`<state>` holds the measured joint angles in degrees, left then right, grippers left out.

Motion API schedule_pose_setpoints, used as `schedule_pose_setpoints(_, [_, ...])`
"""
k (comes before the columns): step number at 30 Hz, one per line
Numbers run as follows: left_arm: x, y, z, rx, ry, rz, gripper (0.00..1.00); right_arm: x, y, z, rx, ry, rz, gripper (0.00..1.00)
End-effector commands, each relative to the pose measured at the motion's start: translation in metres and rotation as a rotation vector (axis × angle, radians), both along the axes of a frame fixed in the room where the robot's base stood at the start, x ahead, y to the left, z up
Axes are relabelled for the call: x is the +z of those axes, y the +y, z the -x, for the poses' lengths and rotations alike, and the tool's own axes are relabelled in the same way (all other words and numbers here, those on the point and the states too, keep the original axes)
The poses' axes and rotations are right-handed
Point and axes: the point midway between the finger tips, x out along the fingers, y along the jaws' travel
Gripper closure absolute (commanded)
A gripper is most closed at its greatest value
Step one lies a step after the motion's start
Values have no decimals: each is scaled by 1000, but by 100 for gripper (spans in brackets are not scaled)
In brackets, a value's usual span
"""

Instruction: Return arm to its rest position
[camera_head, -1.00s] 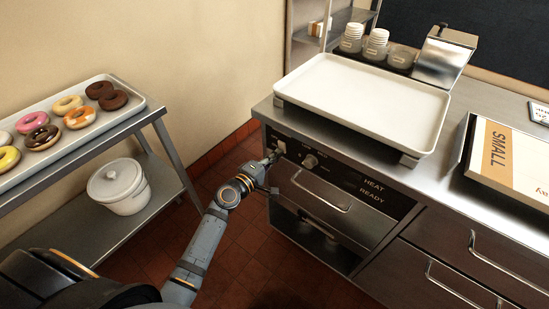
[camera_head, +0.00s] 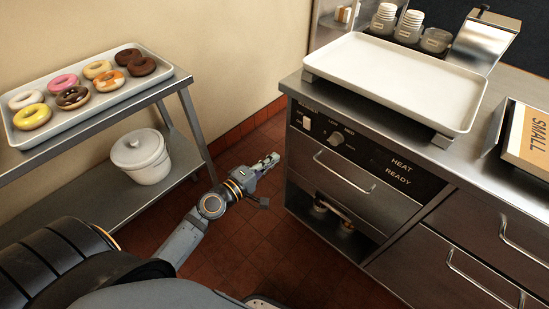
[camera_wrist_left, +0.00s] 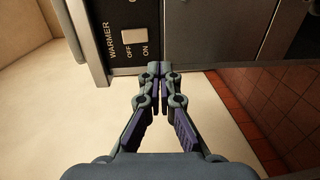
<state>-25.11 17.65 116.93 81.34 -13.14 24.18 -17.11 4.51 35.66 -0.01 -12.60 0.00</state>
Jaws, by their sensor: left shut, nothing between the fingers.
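My left gripper (camera_head: 270,159) is in the head view, in the open space left of the warmer cabinet (camera_head: 344,187). It is apart from the control panel and shut with nothing in it. In the left wrist view, its fingertips (camera_wrist_left: 160,70) meet below the panel. That panel carries the word WARMER and a white on/off switch (camera_wrist_left: 140,40). The switch also shows in the head view (camera_head: 307,122), beside a round knob (camera_head: 337,138). My right gripper is not in view.
A white tray (camera_head: 398,82) sits on the steel counter. At left, a steel rack (camera_head: 188,106) holds a tray of donuts (camera_head: 20,137) above and a lidded white bucket (camera_head: 140,156) below. A SMALL box (camera_head: 530,135) lies at right. Red tiled floor is clear between rack and cabinet.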

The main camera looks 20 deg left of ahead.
Motion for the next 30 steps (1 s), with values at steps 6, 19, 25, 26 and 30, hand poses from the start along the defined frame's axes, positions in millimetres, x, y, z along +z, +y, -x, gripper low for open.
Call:
schedule_pose_setpoints(6, [0, 0, 0, 0, 0, 0, 100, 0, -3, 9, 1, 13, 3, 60])
schedule_pose_setpoints(19, [-130, 37, 11, 44, 176, -302, 100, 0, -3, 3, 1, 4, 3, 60])
schedule_pose_setpoints(25, [-292, 74, 79, -42, 433, -716, 100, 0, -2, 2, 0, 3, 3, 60])
schedule_pose_setpoints(26, [-314, 78, 95, -71, 471, -773, 100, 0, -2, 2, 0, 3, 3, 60])
schedule_pose_setpoints(30, [-403, 90, 177, -254, 639, -1021, 100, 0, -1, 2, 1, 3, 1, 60])
